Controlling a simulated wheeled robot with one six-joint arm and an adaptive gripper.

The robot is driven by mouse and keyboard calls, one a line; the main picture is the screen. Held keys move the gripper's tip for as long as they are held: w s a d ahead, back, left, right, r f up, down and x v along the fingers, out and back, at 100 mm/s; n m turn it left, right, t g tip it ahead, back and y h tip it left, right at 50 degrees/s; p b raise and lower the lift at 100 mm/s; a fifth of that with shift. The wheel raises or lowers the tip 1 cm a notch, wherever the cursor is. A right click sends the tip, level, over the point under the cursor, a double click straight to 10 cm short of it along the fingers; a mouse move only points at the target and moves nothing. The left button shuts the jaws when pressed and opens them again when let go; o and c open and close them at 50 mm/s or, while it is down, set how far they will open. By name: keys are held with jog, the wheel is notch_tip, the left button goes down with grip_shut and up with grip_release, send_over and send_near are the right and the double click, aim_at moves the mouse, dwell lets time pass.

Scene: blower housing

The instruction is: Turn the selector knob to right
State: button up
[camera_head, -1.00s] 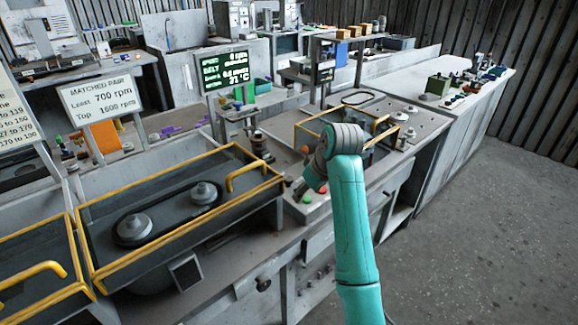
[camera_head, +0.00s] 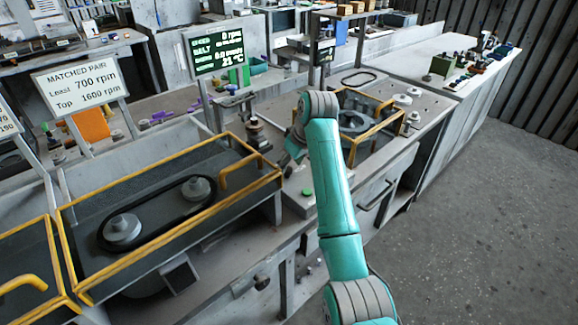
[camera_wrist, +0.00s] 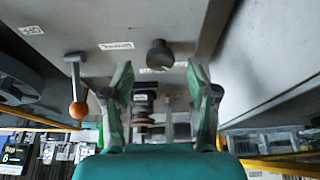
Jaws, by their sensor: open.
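In the wrist view, a dark round knob (camera_wrist: 160,53) stands out from a grey panel, with a small white label partly hidden near it. It looks like the selector knob, but its pointing direction is not readable. My gripper (camera_wrist: 159,82) is open, its two green fingers apart on either side of the knob's line. The knob lies just beyond the fingertips, and no contact shows. In the head view my gripper (camera_head: 291,150) is over the grey control box (camera_head: 303,208), partly hidden by my wrist. The knob cannot be made out there.
A lever with an orange ball (camera_wrist: 78,109) is left of my gripper in the wrist view. A green button (camera_head: 307,192) is on the control box. Yellow-railed guards (camera_head: 222,180) flank it. A display (camera_head: 217,51) shows 0 rpm behind.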

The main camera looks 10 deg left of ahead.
jog(key=shift+x, duration=0.85)
grip_shut()
jog(key=m, duration=0.1)
jog(key=m+h, duration=0.1)
jog(key=m, duration=0.1)
jog(key=shift+s+a+m+t, duration=0.15)
jog(key=shift+m+t, duration=0.15)
jog(key=shift+t, duration=0.1)
jog(key=shift+a+m+t+h, duration=0.1)
jog(key=shift+m+t+h, duration=0.35)
jog(key=shift+m, duration=1.35)
jog(key=shift+h, duration=0.25)
